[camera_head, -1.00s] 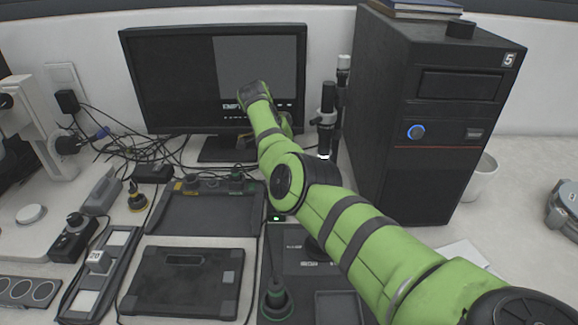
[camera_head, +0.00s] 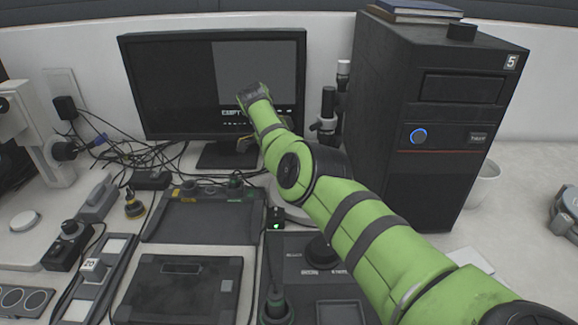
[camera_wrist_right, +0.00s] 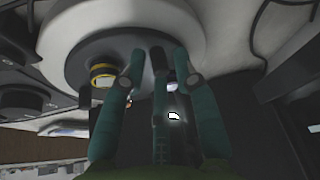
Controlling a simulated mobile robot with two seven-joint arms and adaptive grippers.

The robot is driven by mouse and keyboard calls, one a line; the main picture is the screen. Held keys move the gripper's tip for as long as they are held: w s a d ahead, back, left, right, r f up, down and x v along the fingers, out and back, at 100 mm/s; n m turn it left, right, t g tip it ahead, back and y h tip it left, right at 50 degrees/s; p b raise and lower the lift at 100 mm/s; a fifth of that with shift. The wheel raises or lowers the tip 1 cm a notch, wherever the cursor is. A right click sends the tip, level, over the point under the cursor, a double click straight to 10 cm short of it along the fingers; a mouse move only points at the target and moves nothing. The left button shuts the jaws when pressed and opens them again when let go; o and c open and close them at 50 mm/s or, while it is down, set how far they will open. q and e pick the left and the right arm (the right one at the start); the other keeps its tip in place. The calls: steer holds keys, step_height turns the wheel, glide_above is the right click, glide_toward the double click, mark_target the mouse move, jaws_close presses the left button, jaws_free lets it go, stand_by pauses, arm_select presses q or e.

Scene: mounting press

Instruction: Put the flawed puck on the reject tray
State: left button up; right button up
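My right arm crosses the head view from the lower right. My right gripper (camera_head: 247,142) is in front of the monitor's base, partly hidden by the forearm. In the right wrist view its teal fingers (camera_wrist_right: 162,72) stand apart, with a dark slim shape between them. A wide pale round base with a dark disc (camera_wrist_right: 85,45) lies beyond the fingertips. I cannot pick out a flawed puck. A dark shallow tray (camera_head: 203,218) lies left of the arm, but I cannot tell whether it is the reject tray. My left gripper is not in view.
The monitor (camera_head: 175,85) stands behind, with cables to its left. A flat black pad (camera_head: 180,295) and a brass-ringed knob (camera_head: 134,207) lie on the left.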

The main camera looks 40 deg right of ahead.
steer(key=shift+a, duration=0.1)
steer(key=v, duration=0.7)
steer(key=shift+r, duration=0.2)
steer(key=shift+a, duration=0.1)
